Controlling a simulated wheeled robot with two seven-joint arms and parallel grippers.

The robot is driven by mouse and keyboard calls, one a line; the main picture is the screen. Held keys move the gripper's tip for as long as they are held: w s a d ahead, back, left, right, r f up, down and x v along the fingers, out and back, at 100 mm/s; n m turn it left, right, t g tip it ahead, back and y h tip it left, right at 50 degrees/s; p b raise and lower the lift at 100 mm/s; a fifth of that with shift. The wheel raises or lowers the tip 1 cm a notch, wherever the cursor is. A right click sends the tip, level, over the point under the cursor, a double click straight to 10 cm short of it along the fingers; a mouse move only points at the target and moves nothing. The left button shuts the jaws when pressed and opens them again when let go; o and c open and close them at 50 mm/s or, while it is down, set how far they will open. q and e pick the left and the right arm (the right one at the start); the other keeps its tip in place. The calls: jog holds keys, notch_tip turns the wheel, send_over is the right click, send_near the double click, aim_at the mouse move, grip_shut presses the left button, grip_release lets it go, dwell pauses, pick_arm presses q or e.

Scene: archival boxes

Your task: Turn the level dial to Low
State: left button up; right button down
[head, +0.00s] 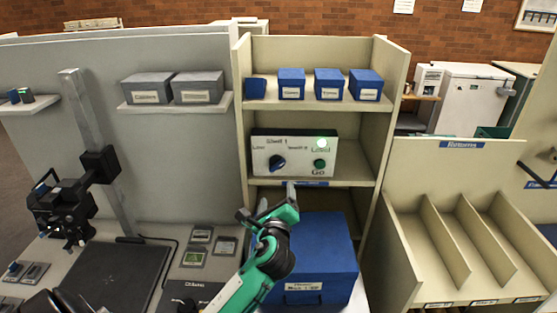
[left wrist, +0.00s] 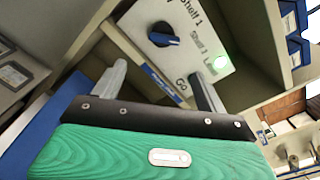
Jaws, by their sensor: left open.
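The control panel (head: 296,172) is a pale box with a black top on the middle shelf. Its dark blue dial (head: 277,163) sits on the left half, with small words above it at left and right. The dial's pointer seems to lean up and right, away from the left word. A green Go button (head: 320,163) and a lit green lamp (head: 322,143) are at the right. My left gripper (head: 267,202) is open and empty, below and in front of the panel. In the left wrist view, the dial (left wrist: 163,36) lies beyond the fingers, untouched. My right gripper is out of view.
A large blue box (head: 318,250) stands below the panel, close to my left gripper. Small blue boxes (head: 328,84) line the shelf above. A divided rack (head: 440,245) is at the right. A black stand (head: 95,165) and a dark mat (head: 115,275) are at the left.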

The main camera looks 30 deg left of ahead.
aim_at(278, 168)
pick_arm(q)
jog(key=p+x, duration=0.1)
jog(key=x, duration=0.2)
jog(key=r+p+x, duration=0.1)
jog(key=x, duration=0.3)
jog(key=p+x, duration=0.2)
jog(key=x, duration=0.2)
jog(key=shift+w+r, duration=0.15)
jog(key=shift+w, duration=0.1)
jog(key=shift+w+a+f, duration=0.2)
jog(key=shift+w+a, duration=0.25)
jog(key=shift+w, duration=0.1)
jog(key=shift+s+d+r, duration=0.1)
jog(key=shift+c, duration=0.6)
jog(key=c, duration=0.9)
jog(key=shift+o, duration=0.2)
